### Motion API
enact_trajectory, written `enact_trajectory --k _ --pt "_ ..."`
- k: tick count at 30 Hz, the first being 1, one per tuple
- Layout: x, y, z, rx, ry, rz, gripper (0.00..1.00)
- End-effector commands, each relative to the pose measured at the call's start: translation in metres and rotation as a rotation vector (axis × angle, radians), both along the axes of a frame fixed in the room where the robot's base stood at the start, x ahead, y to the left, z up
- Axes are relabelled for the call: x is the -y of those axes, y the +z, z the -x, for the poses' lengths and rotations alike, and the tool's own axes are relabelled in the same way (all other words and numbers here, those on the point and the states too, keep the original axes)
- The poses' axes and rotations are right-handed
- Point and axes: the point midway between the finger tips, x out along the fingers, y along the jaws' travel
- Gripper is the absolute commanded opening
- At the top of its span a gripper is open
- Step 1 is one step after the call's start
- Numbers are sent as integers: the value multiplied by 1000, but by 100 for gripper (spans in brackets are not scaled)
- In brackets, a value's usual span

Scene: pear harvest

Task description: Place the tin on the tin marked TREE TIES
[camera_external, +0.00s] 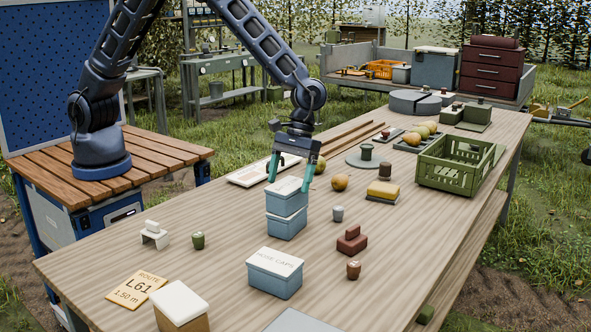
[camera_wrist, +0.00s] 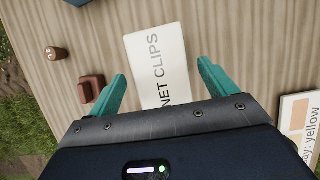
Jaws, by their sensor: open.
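Two blue tins with pale lids stand one on the other near the middle of the table: an upper tin (camera_external: 286,203) and a lower tin (camera_external: 286,227). The upper tin's lid reads NET CLIPS in the wrist view (camera_wrist: 160,62). The lower tin's lid marking is hidden under the upper tin. My gripper (camera_external: 289,185) is open, its teal fingers pointing down at either side of the upper tin's lid. In the wrist view, the lid shows between the spread fingers (camera_wrist: 161,72), with gaps beside it. No TREE TIES marking is readable.
A blue tin marked HOSE CAPS (camera_external: 274,275) stands in front of the stack. A tan tin with a pale lid (camera_external: 181,309) is at the front left. A small grey pot (camera_external: 338,214) and a red-brown block (camera_external: 351,242) stand right of the stack. A green crate (camera_external: 455,172) is farther right.

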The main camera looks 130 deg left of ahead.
Motion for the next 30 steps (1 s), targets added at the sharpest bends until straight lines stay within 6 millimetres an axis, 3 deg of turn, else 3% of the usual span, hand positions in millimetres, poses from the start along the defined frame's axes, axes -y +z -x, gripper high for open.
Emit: enact_trajectory --k 9,19,23,30 --pt "-22 53 0 1 -1 -1 84" --pt "-30 73 0 -1 -1 0 84" --pt "-25 83 5 14 -23 -5 84" --pt "7 142 38 102 -178 -43 84"
